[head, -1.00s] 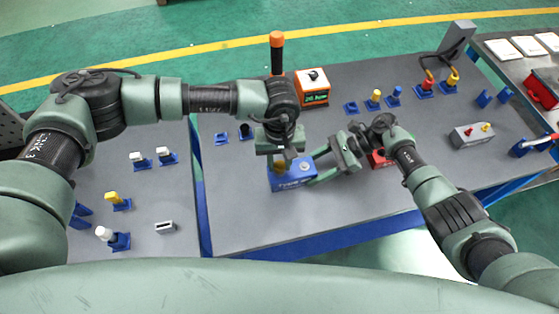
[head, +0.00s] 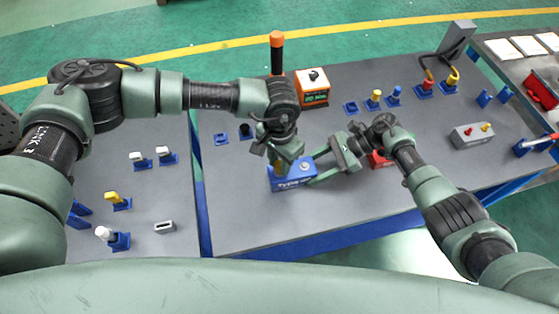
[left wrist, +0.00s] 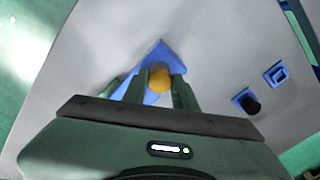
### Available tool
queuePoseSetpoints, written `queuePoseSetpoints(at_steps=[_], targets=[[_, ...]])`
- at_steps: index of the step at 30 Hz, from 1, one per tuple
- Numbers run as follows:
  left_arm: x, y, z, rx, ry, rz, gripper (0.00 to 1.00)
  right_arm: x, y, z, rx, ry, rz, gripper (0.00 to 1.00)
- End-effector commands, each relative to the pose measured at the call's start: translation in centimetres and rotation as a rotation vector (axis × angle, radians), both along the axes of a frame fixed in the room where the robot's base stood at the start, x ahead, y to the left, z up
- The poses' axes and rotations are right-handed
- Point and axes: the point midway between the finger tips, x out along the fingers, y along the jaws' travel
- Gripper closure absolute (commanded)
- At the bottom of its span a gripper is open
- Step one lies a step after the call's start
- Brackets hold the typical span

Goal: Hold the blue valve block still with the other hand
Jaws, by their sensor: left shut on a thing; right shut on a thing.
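The blue valve block (head: 291,186) sits on the grey table in front of me, with white lettering on its near face. My right gripper (head: 313,169) reaches it from the right and is shut on the block's right end. My left gripper (head: 277,167) is above the block's left part, shut on a yellow knob. In the left wrist view the round yellow knob (left wrist: 160,78) sits between the two fingers, with a corner of the blue block (left wrist: 158,51) beyond it. The gripper hides most of the knob in the head view.
A red block (head: 379,160) lies just behind my right gripper. An orange box (head: 312,92) and an orange-topped black post (head: 277,52) stand at the back. A grey block with red knobs (head: 472,135) is at right. The table's front is clear.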

Motion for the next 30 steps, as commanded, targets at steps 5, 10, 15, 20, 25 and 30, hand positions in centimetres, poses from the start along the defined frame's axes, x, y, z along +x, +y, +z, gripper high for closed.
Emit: queuePoseSetpoints(at_steps=[5, 10, 15, 20, 25, 30], targets=[[-0.06, -0.08, 0.0, -0.002, 0.001, -0.036, 1.0, 0.06, 0.08, 0.1, 0.003, -0.001, 0.0, 1.0], [-0.05, -0.08, 0.0, -0.002, 0.001, -0.044, 1.0, 0.06, 0.08, 0.1, 0.003, -0.001, 0.0, 1.0], [-0.03, -0.08, -0.01, -0.002, 0.0, -0.244, 1.0, 0.06, 0.08, 0.1, 0.002, -0.001, 0.0, 1.0], [-0.01, -0.07, 0.0, -0.001, -0.001, -0.44, 1.0, 0.06, 0.08, 0.1, 0.002, -0.001, 0.0, 1.0], [-0.04, -0.06, -0.03, -0.002, 0.0, -0.487, 1.0, 0.06, 0.08, 0.1, 0.003, -0.002, -0.001, 1.0], [-0.04, -0.06, -0.03, -0.002, 0.0, -0.484, 0.58, 0.06, 0.09, 0.11, 0.003, -0.001, 0.0, 1.0]])
